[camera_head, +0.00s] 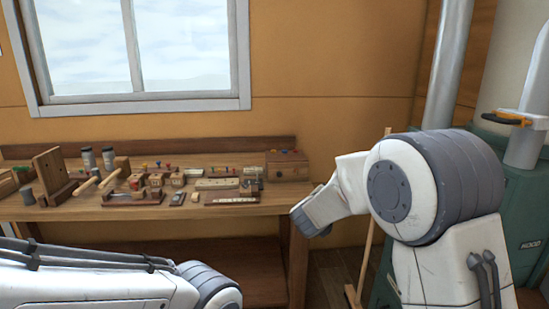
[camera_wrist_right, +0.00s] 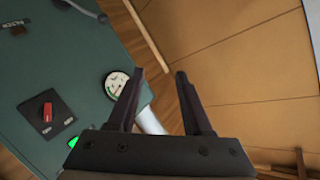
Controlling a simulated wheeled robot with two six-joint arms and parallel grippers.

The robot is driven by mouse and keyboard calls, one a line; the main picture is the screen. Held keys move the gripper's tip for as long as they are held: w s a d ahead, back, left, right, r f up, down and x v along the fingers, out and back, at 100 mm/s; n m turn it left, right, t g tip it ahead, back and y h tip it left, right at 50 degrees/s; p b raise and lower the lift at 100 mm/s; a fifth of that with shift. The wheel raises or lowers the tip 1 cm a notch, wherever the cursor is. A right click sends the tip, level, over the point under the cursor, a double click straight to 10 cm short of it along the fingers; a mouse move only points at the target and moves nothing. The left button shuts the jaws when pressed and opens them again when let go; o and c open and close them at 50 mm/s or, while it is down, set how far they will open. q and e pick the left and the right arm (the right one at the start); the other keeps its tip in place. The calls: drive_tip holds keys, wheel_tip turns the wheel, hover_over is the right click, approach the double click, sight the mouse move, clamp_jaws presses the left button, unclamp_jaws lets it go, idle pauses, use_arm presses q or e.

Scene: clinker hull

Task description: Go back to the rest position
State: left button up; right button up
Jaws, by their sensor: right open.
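My right gripper (camera_wrist_right: 160,76) is open and empty in the right wrist view, its two dark fingers apart. Beyond it are a wooden floor, an orange panelled wall and a green cabinet. In the head view my right arm is raised and bent at the right, with its far end near the right end of the workbench (camera_head: 150,212); its fingers cannot be made out there. My left arm lies across the lower left of the head view, below and in front of the bench. The left gripper is not visible.
Wooden blocks, pegs and small parts (camera_head: 156,180) crowd the bench top. A green cabinet (camera_head: 525,215) stands close behind my right arm; a red switch (camera_wrist_right: 47,112) and a round gauge (camera_wrist_right: 116,85) show on its face. A thin wooden pole (camera_head: 369,240) leans nearby.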

drive_tip(key=s+a+n+g+y+p, duration=0.1)
drive_tip(key=s+a+n+g+y, duration=0.1)
drive_tip(key=s+a+n+y, duration=0.65)
drive_tip(key=s+a+n+g+y+p, duration=0.1)
drive_tip(key=s+a+n+g+y, duration=0.15)
drive_tip(key=s+a, duration=0.65)
drive_tip(key=s+a+f+n+g+y+p, duration=0.1)
drive_tip(key=s+a+f+n+g+p, duration=0.25)
drive_tip(key=s, duration=0.65)
drive_tip(key=s+d+n+g+h, duration=0.1)
drive_tip(key=s+d+n+g, duration=0.1)
drive_tip(key=s, duration=0.6)
drive_tip(key=s+d+f+n+g+h, duration=0.1)
drive_tip(key=s+d+n+g+h, duration=0.1)
drive_tip(key=s, duration=0.6)
drive_tip(key=d+n+g, duration=0.1)
drive_tip(key=d+n, duration=0.1)
drive_tip(key=d, duration=0.1)
drive_tip(key=shift+d+f+h+b, duration=0.25)
drive_tip(key=shift+h+b, duration=0.05)
drive_tip(key=shift+b, duration=0.05)
